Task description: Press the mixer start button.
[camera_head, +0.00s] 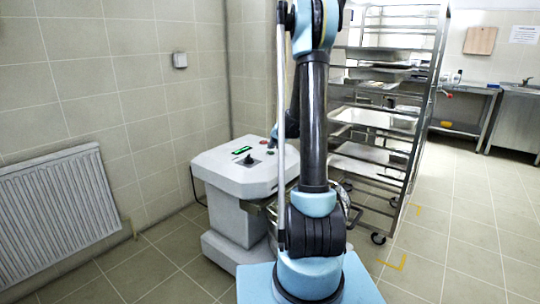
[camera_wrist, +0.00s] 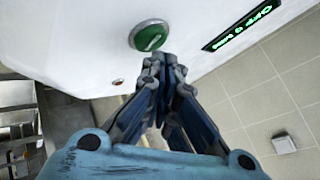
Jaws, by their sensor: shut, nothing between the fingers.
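The mixer (camera_head: 238,172) is a white machine left of my arm in the head view, and its white panel (camera_wrist: 85,28) fills the upper part of the wrist view. A round green button (camera_wrist: 149,35) with a pale mark and metal rim is set in that panel. My gripper (camera_wrist: 166,61) is shut and empty. Its fingertips are just below the green button in the wrist view, very close to it; I cannot tell whether they touch the panel.
A dark display with green text (camera_wrist: 243,24) is right of the button. A black control (camera_head: 247,160) is on the mixer top. A tall metal tray rack (camera_head: 377,148) stands right of my arm. A radiator (camera_head: 58,203) is on the left wall. Floor at right is clear.

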